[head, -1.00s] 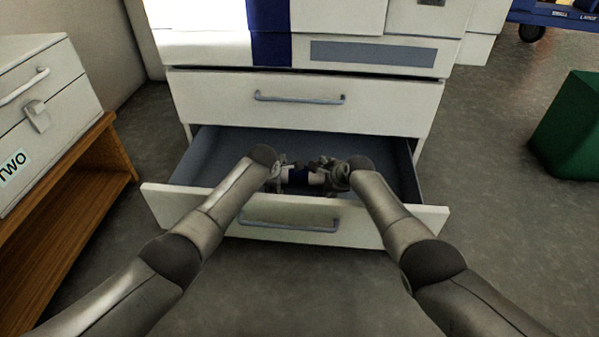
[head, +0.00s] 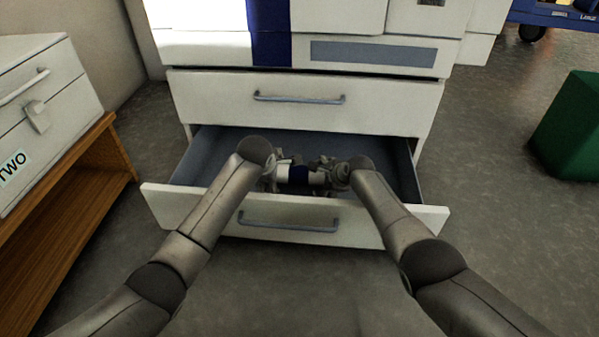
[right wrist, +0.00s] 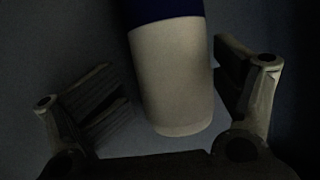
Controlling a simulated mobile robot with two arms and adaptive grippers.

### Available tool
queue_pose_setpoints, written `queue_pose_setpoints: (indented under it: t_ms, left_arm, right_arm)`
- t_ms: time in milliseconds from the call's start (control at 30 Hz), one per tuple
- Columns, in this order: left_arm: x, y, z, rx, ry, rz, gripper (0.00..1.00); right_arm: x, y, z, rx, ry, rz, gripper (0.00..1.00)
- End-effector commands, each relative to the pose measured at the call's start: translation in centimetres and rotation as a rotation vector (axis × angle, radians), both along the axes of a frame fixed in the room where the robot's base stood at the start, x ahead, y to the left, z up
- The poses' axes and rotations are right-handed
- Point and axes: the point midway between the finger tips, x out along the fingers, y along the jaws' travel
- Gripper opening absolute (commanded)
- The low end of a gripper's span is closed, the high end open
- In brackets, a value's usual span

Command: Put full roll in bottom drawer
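The full roll (head: 299,174), white with a dark blue middle band, lies crosswise low inside the open bottom drawer (head: 185,210). My right gripper (head: 325,171) is at its right end. In the right wrist view, the roll's white end (right wrist: 172,80) lies between the spread fingers of my right gripper (right wrist: 162,66). A gap shows on the left side; the right finger is close to the roll, and contact is unclear. My left gripper (head: 271,176) is beside the roll's left end inside the drawer, its fingers too small and dark to read.
The upper drawer (head: 300,117) is shut above the open one. A wooden shelf stand (head: 75,165) with a white drawer unit (head: 60,90) stands at the left. A green block (head: 570,130) stands at the right. Floor is clear on both sides of the drawer.

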Motion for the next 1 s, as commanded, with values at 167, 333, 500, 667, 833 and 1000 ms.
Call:
queue_pose_setpoints:
  t_ms: [167,333,500,667,833,1000]
  left_arm:
    - [-0.2,0.1,0.3,0.0,0.0,0.0,0.75]
    - [-0.2,0.1,0.3,0.0,0.0,0.0,0.75]
    - [-0.2,0.0,0.3,0.0,-0.001,0.0,0.75]
    - [-0.2,0.0,0.3,0.0,-0.001,0.0,0.75]
    - [-0.2,0.0,0.3,0.0,-0.001,0.0,0.75]
    - [-0.2,0.0,0.3,0.0,-0.001,0.0,0.75]
  right_arm:
    - [-0.2,0.1,-0.1,0.002,0.003,0.001,0.84]
    - [-0.4,0.0,0.3,0.003,0.003,0.003,0.84]
    - [-0.8,-0.4,0.9,0.003,0.002,0.003,0.84]
    - [-1.3,-0.7,1.6,0.002,0.0,0.001,0.84]
    - [-2.0,-1.2,2.5,0.001,0.0,0.0,0.84]
    - [-2.7,-1.6,3.5,0.002,0.0,0.001,0.84]
